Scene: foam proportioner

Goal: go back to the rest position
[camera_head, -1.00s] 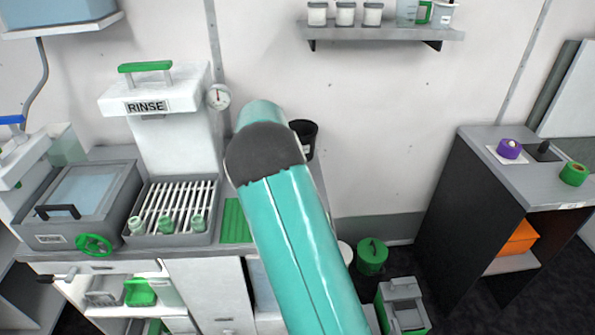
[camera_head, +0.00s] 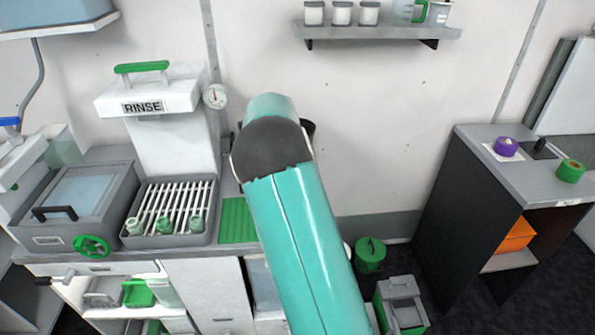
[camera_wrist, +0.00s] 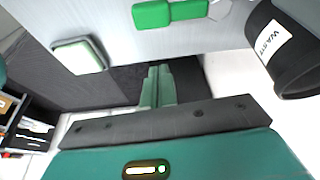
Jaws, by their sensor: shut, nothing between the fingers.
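My gripper (camera_wrist: 158,88) shows in the wrist view with its two narrow green fingers together and nothing between them. It hangs in front of a grey counter edge, over a dark gap. In the head view my teal arm rises through the middle of the picture, and its far end and the gripper are hidden behind the upper link.
A black waste bin (camera_wrist: 285,52) is close by at the upper right of the wrist view. A pale green-rimmed block (camera_wrist: 80,56) and green pads (camera_wrist: 170,12) lie on the counter. The rinse station (camera_head: 168,110) stands left of my arm; a shelf (camera_head: 380,30) hangs above.

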